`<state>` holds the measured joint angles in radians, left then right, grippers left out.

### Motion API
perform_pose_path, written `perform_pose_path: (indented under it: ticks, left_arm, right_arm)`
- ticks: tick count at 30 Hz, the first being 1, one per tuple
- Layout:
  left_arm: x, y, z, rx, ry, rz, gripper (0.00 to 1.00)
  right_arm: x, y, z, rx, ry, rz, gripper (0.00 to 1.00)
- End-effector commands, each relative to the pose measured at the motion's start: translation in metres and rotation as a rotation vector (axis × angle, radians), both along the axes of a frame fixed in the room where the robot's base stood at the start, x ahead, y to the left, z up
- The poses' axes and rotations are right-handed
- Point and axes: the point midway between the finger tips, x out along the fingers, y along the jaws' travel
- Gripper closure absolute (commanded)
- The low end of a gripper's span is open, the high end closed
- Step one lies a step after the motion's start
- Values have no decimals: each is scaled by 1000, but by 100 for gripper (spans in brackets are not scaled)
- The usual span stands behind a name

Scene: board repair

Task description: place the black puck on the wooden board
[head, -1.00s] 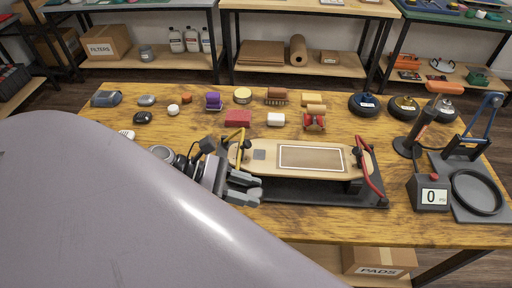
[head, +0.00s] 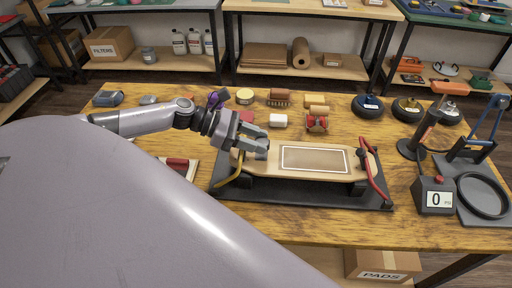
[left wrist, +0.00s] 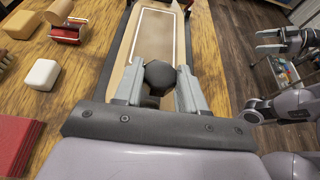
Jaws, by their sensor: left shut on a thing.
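The wooden board (head: 315,160) is a pale deck with a white outlined rectangle, lying on a black stand (head: 330,193). A yellow clamp handle (head: 229,178) is at its left end and a red one (head: 372,180) at its right. My left gripper (head: 262,147) is above the board's left end. In the left wrist view it is shut on the black puck (left wrist: 160,76), a dark round piece between the fingertips, with the board (left wrist: 154,40) beyond. The fingers hide the puck in the head view. My right gripper (left wrist: 269,41) is open and empty, off to the right in the left wrist view.
A white block (head: 278,120), a red-wheeled part (head: 316,122) and other small parts stand behind the board.

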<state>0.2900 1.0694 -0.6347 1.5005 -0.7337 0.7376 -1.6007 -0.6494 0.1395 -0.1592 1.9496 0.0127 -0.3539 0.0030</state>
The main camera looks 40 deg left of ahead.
Motion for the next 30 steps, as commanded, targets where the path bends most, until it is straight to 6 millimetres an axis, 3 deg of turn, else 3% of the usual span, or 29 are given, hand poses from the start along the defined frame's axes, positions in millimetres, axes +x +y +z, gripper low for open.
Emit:
perform_pose_path:
  ticks: [4, 6, 10, 22, 23, 25, 30]
  left_arm:
    - [9, 5, -1, 0, -2, 2, 89]
    - [7, 4, -19, -1, 3, 0, 89]
    - [7, 4, -35, 1, 1, 0, 89]
    - [7, 4, -39, 1, 0, 0, 89]
    - [7, 4, -38, 2, -1, 1, 57]
    - [7, 4, -37, 2, -1, 1, 34]
    - [7, 4, -37, 1, 0, 0, 34]
  right_arm:
    - [0, 0, -6, 0, 0, 0, 7]
    - [0, 0, -16, 0, -1, 0, 7]
    - [0, 0, -25, 0, 1, 0, 7]
    - [0, 0, -28, 0, 1, 0, 7]
    - [0, 0, -28, 0, 1, 0, 7]
    - [0, 0, -26, 0, 1, 0, 7]
    - [0, 0, -26, 0, 1, 0, 7]
